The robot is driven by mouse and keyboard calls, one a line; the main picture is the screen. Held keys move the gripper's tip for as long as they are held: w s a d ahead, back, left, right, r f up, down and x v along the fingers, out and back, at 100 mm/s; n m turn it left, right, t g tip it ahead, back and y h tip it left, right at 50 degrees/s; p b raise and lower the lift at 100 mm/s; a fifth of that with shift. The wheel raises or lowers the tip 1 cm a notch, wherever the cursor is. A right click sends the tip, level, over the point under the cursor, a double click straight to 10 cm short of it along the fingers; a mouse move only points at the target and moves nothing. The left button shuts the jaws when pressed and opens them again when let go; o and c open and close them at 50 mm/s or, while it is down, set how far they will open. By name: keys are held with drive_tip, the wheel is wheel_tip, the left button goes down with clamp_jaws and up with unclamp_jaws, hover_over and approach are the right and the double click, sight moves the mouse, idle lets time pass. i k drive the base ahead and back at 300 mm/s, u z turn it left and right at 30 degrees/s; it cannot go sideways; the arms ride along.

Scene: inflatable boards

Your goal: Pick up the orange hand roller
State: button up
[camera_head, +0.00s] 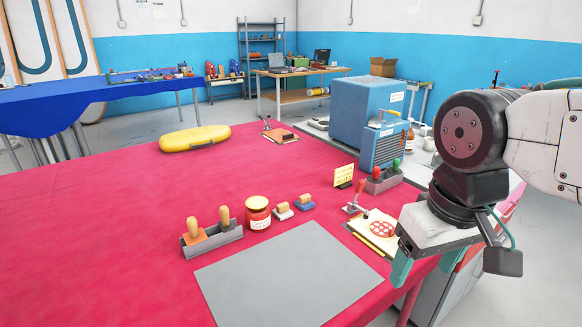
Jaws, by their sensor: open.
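An orange hand tool with a wooden knob handle (193,231) stands in a grey tray (228,239) at the front left of the red-covered table. I take it for the orange hand roller, but its lower part is hidden by the tray wall. A second wooden-handled tool (223,217) stands beside it in the same tray. My gripper (428,265) is at the right, by the table's right edge, well away from the tray. Its teal fingers point down, apart and empty.
A grey mat (290,277) lies in front.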

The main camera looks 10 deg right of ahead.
sight(195, 235)
drive_tip(key=u, duration=0.75)
